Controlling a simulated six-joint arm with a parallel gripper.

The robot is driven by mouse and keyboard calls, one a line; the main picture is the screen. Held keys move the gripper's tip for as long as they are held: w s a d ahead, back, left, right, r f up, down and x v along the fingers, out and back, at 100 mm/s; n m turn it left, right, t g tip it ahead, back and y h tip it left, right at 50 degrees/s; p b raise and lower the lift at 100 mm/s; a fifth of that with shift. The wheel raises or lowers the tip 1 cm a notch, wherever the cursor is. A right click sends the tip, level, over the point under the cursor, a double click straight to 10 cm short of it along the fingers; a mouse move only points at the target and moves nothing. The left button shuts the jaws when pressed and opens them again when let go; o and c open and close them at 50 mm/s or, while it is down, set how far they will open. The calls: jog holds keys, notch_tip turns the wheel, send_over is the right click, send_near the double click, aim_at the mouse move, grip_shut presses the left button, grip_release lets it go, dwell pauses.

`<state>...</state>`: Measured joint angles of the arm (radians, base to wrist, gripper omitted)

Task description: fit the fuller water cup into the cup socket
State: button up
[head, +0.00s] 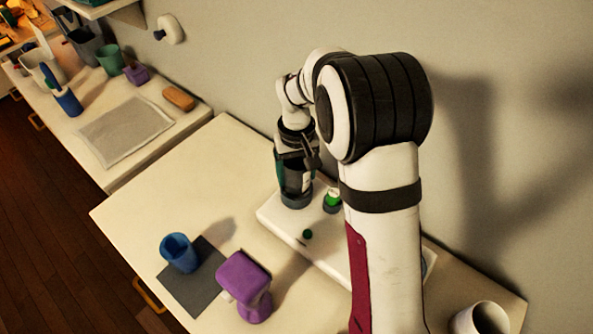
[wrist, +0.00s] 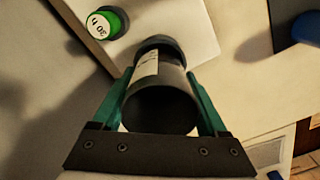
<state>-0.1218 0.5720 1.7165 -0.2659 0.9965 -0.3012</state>
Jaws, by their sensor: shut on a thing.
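My gripper (head: 295,160) is shut on a dark cup (head: 298,180) with a white label, held over the white board. In the wrist view the green fingers of my gripper (wrist: 160,80) lie on both sides of the cup (wrist: 160,108), whose dark mouth faces the camera. I cannot make out its water level. A dark round socket (head: 296,201) is directly below the cup on the board; it also shows at the cup's far end in the wrist view (wrist: 156,42). I cannot tell whether the cup's bottom is inside it. A blue cup (head: 179,255) stands upright on a grey mat.
A green-topped round item (head: 332,197) with a label sits on the white board (head: 275,217), right of the socket. A purple object (head: 244,280) stands near the front. A white cup (head: 480,320) is at lower right. The left of the table is clear.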

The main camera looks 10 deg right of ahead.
jog(key=shift+f, duration=1.2)
jog(key=o, duration=1.6)
jog(key=shift+c, duration=0.2)
jog(key=shift+r, duration=0.1)
notch_tip(320, 180, up, 16)
jog(key=shift+f, duration=0.2)
